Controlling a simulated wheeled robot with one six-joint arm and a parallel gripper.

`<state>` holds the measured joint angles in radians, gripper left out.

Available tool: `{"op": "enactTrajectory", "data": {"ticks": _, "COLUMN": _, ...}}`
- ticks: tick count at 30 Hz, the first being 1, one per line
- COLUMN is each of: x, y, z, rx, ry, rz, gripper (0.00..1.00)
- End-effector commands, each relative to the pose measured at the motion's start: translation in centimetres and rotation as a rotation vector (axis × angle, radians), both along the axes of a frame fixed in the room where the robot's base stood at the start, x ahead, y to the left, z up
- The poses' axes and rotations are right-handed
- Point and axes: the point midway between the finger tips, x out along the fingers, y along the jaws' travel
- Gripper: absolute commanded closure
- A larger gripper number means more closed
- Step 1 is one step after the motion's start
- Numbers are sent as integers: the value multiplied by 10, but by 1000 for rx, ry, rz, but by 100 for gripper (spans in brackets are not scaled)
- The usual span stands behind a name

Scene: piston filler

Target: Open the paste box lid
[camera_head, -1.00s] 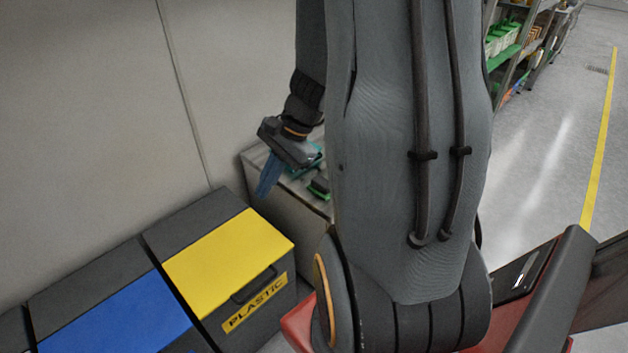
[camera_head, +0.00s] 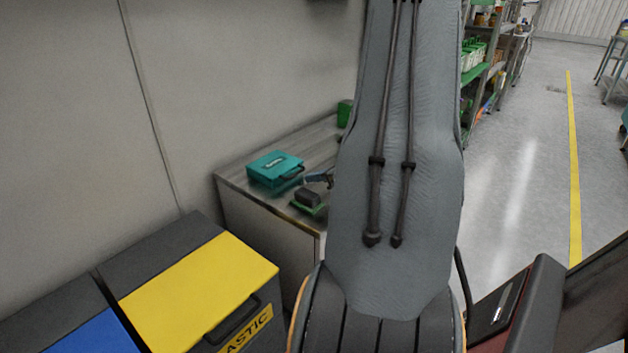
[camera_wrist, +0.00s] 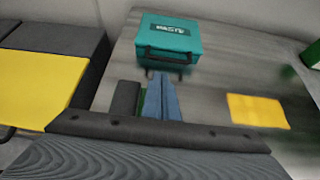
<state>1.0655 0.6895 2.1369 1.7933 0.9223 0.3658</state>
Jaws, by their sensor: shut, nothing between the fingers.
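The teal paste box (camera_head: 274,168) sits on the grey bench with its lid closed. It also shows in the wrist view (camera_wrist: 169,38), with its label on the lid and a dark handle along its near edge. My gripper (camera_wrist: 162,80) shows as two blue fingers close together, shut with nothing between them. In the wrist view the fingertips point at the box's near side, just below the handle, and appear apart from it. In the head view my arm hides most of my gripper; a small bluish part shows right of the box.
A green and black object (camera_head: 309,202) stands on the bench near my fingers. A yellow flat item (camera_wrist: 258,110) lies to the right in the wrist view. A green container (camera_head: 344,112) stands farther back. Yellow-lidded (camera_head: 200,290) and blue-lidded bins stand left of the bench.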

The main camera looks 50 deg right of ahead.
Motion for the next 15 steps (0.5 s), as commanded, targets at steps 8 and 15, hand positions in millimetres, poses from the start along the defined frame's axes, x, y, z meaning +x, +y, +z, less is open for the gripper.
{"op": "enactTrajectory", "data": {"ticks": 8, "x": 41, "y": 5, "z": -26, "rx": 1, "ry": 2, "rz": 4, "gripper": 100}}
{"op": "enactTrajectory", "data": {"ticks": 15, "x": 58, "y": 6, "z": -36, "rx": 0, "ry": 1, "rz": 2, "gripper": 100}}
